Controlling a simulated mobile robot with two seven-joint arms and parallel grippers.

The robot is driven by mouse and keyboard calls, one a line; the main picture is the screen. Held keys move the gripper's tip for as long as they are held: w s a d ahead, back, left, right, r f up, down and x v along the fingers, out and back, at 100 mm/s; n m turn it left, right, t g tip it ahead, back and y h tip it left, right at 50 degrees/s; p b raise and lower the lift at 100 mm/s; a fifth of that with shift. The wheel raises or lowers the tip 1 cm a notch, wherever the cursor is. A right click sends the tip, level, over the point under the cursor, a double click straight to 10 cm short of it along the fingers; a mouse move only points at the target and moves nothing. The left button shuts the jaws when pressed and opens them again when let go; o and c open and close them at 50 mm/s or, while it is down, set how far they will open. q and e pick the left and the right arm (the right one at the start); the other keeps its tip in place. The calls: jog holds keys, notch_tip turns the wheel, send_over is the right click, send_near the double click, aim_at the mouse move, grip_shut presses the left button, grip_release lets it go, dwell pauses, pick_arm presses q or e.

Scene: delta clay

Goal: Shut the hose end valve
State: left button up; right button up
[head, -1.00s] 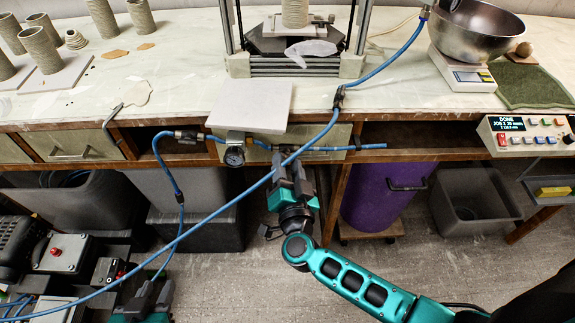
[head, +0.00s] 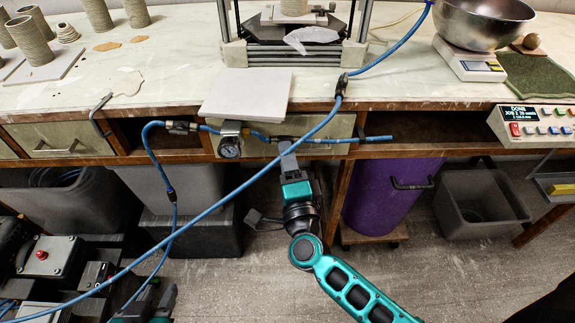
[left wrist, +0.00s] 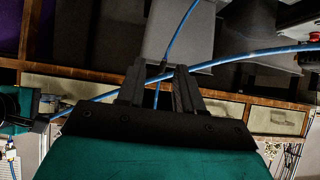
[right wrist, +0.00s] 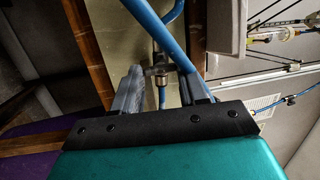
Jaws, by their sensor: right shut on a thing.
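A blue air line (head: 345,141) runs along the front of the table, with its free end at the right. A dark inline valve (head: 280,139) sits on it, right of the pressure gauge (head: 229,148). My right gripper (head: 285,148) reaches up to this valve from below and is shut on it. In the right wrist view a metal fitting (right wrist: 159,76) on the blue line shows between the fingers; the valve's lever position cannot be told. My left gripper (left wrist: 160,90) is open and empty; in the head view it is low at the left, partly cut off.
A blue hose (head: 215,208) crosses diagonally in front of the table, close to my right gripper. A white board (head: 247,95) overhangs the table edge above. A purple bin (head: 385,195) and a grey bin (head: 480,200) stand below at the right.

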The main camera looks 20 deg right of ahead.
pick_arm(q)
jog(key=shift+w+d+f+b, duration=0.2)
jog(key=shift+d+f+b, duration=0.1)
jog(key=shift+b, duration=0.15)
pick_arm(e)
jog(key=shift+m, duration=0.8)
pick_arm(q)
jog(key=shift+w+d+r, duration=0.1)
jog(key=shift+r, duration=0.15)
pick_arm(e)
jog(key=o, duration=1.1)
jog(key=shift+c, duration=0.2)
pick_arm(q)
jog(key=shift+f, duration=0.15)
